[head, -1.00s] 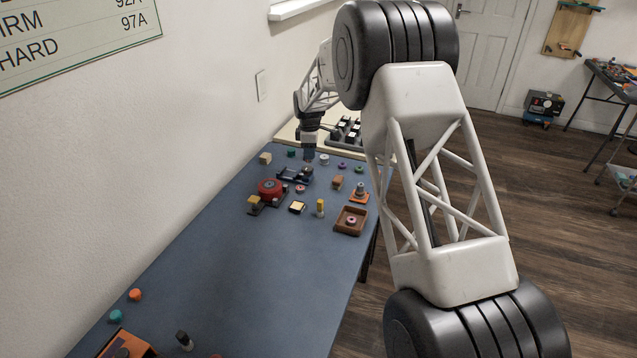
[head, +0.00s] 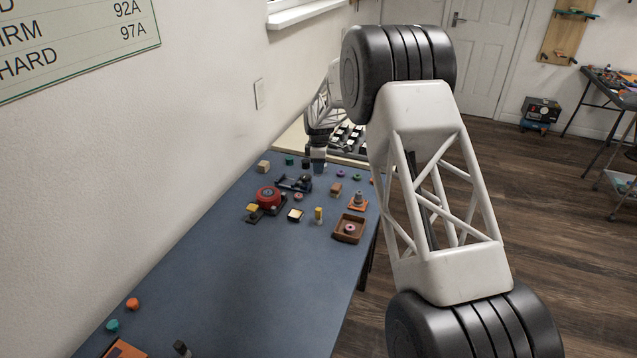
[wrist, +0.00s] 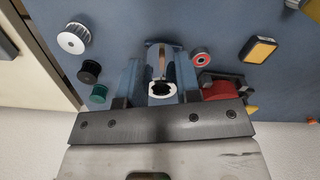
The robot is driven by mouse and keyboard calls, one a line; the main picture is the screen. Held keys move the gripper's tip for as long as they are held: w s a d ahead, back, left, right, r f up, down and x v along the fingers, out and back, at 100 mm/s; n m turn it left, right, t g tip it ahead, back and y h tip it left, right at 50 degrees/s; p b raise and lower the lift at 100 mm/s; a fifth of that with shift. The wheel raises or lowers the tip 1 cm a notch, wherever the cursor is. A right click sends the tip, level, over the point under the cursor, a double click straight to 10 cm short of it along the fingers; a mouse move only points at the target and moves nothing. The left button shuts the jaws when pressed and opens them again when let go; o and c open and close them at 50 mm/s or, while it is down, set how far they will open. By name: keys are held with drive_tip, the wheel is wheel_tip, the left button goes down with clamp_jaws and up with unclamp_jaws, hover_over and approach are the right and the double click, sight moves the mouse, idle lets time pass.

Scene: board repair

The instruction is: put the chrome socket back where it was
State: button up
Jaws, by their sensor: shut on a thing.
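The chrome socket (wrist: 162,89) shows in the wrist view as a bright ring with a dark notched hole. It sits between the two blue fingers of my gripper (wrist: 159,84), which is shut on it. In the head view my gripper (head: 319,166) is at the far end of the blue table, and I cannot make out the socket there. A dark blue fixture (head: 293,183) lies a little nearer and to the left. Beyond the socket, in the wrist view, a copper-coloured bar (wrist: 162,61) shows between the fingers. Whether the socket touches anything below is unclear.
A white toothed pulley (wrist: 74,38), a black piece (wrist: 89,71) and a green piece (wrist: 98,93) lie in a row. A red-rimmed bearing (wrist: 201,57) is on the other side. A brown tray (head: 348,229) stands nearer. The table's near middle (head: 240,280) is mostly clear.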

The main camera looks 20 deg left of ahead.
drive_tip(key=shift+f, duration=1.45)
drive_tip(key=shift+f, duration=0.1)
drive_tip(key=shift+f, duration=1.75)
drive_tip(key=shift+f, duration=0.15)
drive_tip(key=o, duration=1)
wheel_tip(320, 180, up, 12)
drive_tip(key=shift+r, duration=0.15)
